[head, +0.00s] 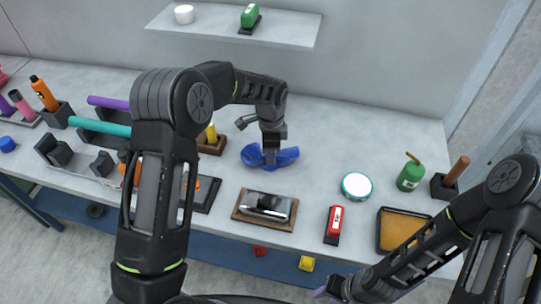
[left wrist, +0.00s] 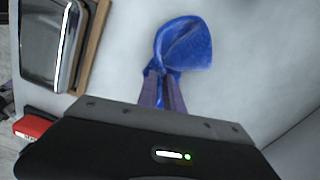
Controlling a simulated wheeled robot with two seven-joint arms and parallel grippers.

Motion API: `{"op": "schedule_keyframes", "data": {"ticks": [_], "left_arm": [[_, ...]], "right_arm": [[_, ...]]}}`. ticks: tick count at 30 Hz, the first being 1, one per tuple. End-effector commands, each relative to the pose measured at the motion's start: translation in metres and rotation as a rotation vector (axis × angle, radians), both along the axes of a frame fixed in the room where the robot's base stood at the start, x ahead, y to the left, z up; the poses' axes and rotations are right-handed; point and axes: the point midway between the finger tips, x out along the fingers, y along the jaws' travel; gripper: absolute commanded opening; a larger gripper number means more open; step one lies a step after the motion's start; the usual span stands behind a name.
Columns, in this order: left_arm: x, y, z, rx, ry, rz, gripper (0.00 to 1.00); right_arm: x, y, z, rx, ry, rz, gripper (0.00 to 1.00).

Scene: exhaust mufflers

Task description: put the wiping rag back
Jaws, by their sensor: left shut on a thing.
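The wiping rag is a crumpled blue cloth (head: 286,157) on the grey table, right of the middle row of tools. My left gripper (head: 269,158) points down onto it and is shut on a fold of it. In the left wrist view the rag (left wrist: 184,44) bunches between the two purple-grey fingertips (left wrist: 163,90) and spreads out beyond them. I cannot tell whether it touches the table everywhere. My right gripper (head: 328,291) is at the bottom of the head view, past the table's front edge; its jaws are mostly hidden.
A muffler on a wooden tray (head: 236,213) lies in front of the rag. A red stamp-like block (head: 333,222), a round white-rimmed tin (head: 356,186), a yellow-filled tray (head: 381,245) and a green can (head: 410,176) stand to the right. A shelf (head: 300,30) hangs behind. The table behind the rag is clear.

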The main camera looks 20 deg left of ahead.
Motion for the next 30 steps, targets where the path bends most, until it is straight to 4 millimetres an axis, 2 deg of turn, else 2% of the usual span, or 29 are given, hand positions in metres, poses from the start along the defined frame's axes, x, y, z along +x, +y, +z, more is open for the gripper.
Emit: {"op": "schedule_keyframes", "data": {"ticks": [8, 9, 21, 30], "left_arm": [[-0.0034, -0.0001, -0.0030, 0.001, 0.008, 0.000, 0.00], [-0.0034, -0.0001, -0.0030, 0.001, 0.008, 0.000, 0.14], [-0.0022, 0.0001, -0.0020, 0.001, 0.004, 0.000, 0.45], [-0.0026, -0.0005, 0.0021, 0.000, 0.002, 0.000, 0.45]], "right_arm": [[0.0000, 0.0000, -0.0004, 0.000, 0.000, 0.000, 0.36], [0.0000, 0.0000, -0.0004, 0.000, 0.000, 0.000, 0.36], [0.0000, 0.0000, -0.0003, 0.000, 0.000, 0.000, 0.36], [-0.0001, 0.0000, 0.0010, 0.000, 0.000, 0.000, 0.36]]}}
